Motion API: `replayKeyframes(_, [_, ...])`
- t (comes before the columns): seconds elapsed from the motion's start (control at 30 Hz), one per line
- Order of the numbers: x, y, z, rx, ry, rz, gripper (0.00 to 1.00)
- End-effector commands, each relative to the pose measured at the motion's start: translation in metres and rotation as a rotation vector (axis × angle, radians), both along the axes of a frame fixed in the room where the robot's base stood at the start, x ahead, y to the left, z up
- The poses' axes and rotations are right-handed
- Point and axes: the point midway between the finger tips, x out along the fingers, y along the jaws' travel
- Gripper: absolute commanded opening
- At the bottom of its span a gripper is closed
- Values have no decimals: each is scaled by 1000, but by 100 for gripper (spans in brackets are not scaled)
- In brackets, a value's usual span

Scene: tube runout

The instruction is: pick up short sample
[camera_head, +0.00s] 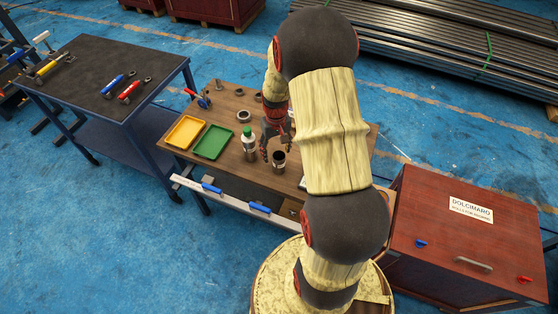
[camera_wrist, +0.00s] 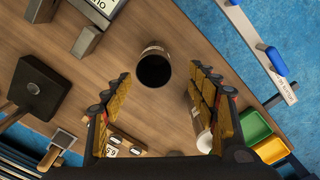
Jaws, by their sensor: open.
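A short upright cylinder with a dark, hollow-looking top (camera_wrist: 153,67) stands on the wooden table just ahead of my fingertips in the wrist view. It also shows in the head view (camera_head: 279,162) near the table's front edge. It may be the short sample; I cannot tell for sure. My gripper (camera_wrist: 160,76) is open and empty, its fingers spread to either side of the cylinder's line. In the head view my gripper (camera_head: 276,148) points down beside the cylinder, close behind it. Its height above the table is hard to judge.
Yellow (camera_head: 184,131) and green (camera_head: 213,142) trays lie farther left. A ring (camera_head: 244,116) lies behind. My arm hides the table's right part.

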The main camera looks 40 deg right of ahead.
Motion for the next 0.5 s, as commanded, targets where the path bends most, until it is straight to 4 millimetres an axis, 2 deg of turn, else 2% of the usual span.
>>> replayKeyframes(0.1, [-1, 0, -15, 2, 2, 0, 59])
replayKeyframes(0.37, [-4, -2, -35, 1, 2, 0, 59])
replayKeyframes(0.5, [-10, -4, -55, 2, 2, 0, 59])
